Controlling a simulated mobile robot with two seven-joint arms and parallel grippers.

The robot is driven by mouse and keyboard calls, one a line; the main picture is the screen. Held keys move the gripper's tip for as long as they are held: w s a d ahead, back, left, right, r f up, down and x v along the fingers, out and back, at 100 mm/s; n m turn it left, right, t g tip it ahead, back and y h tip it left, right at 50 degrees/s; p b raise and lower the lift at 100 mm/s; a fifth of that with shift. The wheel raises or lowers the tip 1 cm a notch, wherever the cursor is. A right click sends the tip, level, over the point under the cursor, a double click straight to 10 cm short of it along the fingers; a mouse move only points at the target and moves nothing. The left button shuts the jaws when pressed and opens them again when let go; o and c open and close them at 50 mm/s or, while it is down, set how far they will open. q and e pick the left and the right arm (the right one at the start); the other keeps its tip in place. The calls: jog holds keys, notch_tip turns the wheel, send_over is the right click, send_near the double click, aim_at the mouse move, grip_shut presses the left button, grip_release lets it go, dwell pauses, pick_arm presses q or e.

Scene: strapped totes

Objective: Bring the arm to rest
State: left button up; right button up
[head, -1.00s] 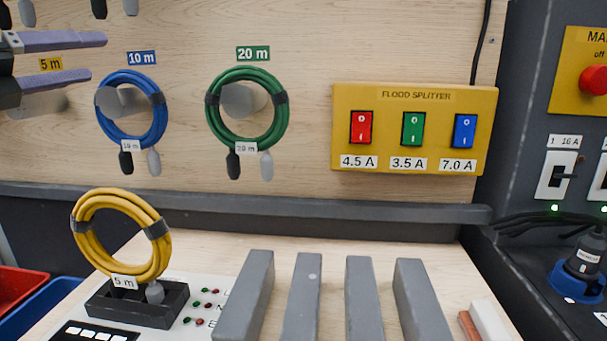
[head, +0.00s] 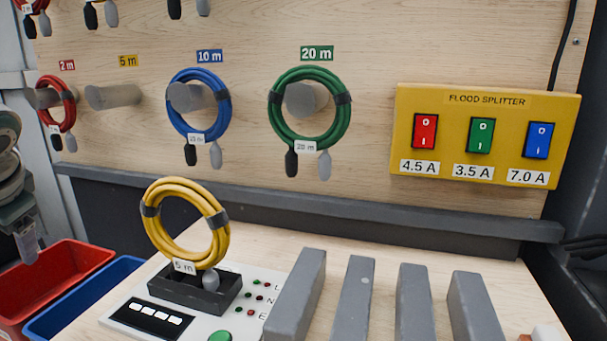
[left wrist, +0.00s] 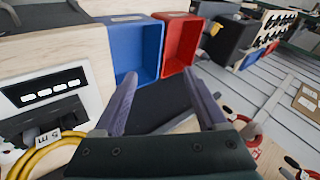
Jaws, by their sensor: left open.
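My left gripper (left wrist: 160,95) shows in the left wrist view with its two purple fingers spread wide and nothing between them. In the head view my left arm is at the left edge, with a purple finger (head: 27,243) pointing down near the red bin. The yellow 5 m cable coil (head: 185,222) stands upright in a black holder (head: 195,292) on the test panel, apart from the gripper. The 5 m peg (head: 112,97) on the board is bare. My right gripper is not in view.
A red bin (head: 62,268) and a blue bin (head: 40,325) lie left of the bench. Red (head: 70,103), blue (head: 228,105) and green (head: 345,105) coils hang on pegs. A yellow flood splitter box (head: 487,95) is at right. Several grey bars stand on the bench front.

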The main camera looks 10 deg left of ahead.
pick_arm(q)
jog(key=s+d+f+m+h, duration=0.2)
jog(key=s+d+f, duration=0.25)
jog(key=d, duration=0.45)
jog(key=s+d+f+m+h, duration=0.1)
jog(key=s+d+f+h, duration=0.1)
jog(key=s+d+f, duration=0.45)
jog(key=s+d+r+h, duration=0.35)
jog(key=s+d, duration=0.55)
jog(key=d, duration=0.4)
notch_tip(320, 180, up, 42)
jog(key=p, duration=4.2)
jog(key=shift+t, duration=0.3)
jog(key=shift+a+r, duration=0.1)
